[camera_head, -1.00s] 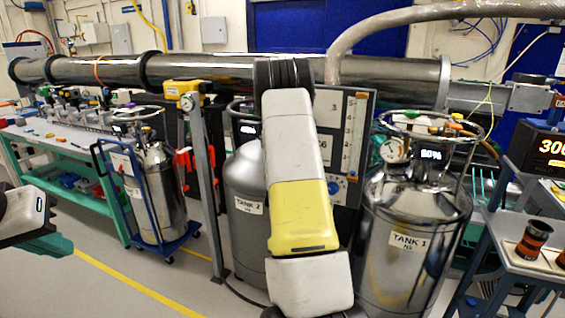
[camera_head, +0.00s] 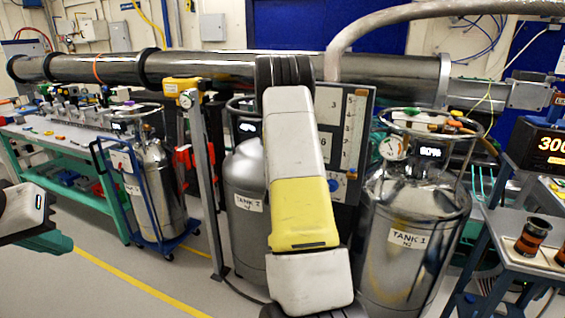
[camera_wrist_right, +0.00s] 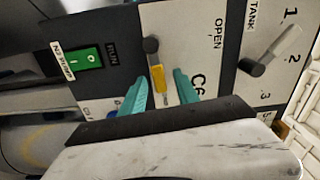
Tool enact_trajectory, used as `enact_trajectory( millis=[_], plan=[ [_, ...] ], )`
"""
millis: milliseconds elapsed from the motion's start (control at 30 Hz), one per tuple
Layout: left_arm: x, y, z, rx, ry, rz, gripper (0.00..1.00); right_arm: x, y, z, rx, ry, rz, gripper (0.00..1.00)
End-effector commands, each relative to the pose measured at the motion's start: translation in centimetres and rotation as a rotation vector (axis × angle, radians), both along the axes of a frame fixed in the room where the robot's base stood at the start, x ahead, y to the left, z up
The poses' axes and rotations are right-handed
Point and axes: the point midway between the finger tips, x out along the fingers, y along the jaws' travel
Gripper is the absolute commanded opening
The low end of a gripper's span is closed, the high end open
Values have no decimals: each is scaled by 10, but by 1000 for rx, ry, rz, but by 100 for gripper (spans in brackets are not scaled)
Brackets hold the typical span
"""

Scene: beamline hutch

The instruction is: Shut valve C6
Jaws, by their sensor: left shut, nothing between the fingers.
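Valve C6 is a lever with a dark pivot knob and a yellow handle (camera_wrist_right: 158,77), on a light panel (camera_wrist_right: 188,25) in the right wrist view. The label C6 is beside the handle, and the word OPEN is printed to the right of the lever. My right gripper (camera_wrist_right: 162,82) is open, with one teal finger on each side of the yellow handle; contact cannot be told. In the head view the panel (camera_head: 356,105) is partly hidden behind my right arm, which covers the valve. My left gripper (camera_head: 62,243) is shut and empty at the left edge, far from the panel.
A green switch (camera_wrist_right: 86,58) and a TANK selector knob (camera_wrist_right: 252,67) flank the valve. Tank 1 (camera_head: 415,205) and Tank 2 (camera_head: 240,175) stand either side of my right arm. A cart with spools (camera_head: 532,235) is at the right. Open floor lies front left.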

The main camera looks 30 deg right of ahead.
Motion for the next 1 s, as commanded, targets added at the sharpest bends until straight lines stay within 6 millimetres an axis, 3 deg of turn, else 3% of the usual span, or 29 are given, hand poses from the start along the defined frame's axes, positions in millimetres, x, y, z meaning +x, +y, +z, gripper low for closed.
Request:
enact_trajectory(
  millis=[167, 600, 1000],
  plan=[
    [0, 0, 0, 0, 0, 0, 0, -6, 8, 0, 0, 0, 1, 37],
    [0, 0, 0, 0, 0, 0, 0, -47, 56, -1, 0, 1, 1, 37],
    [0, 0, 0, 0, 0, 0, 0, -51, 59, 0, 0, 0, 0, 37]
  ],
)
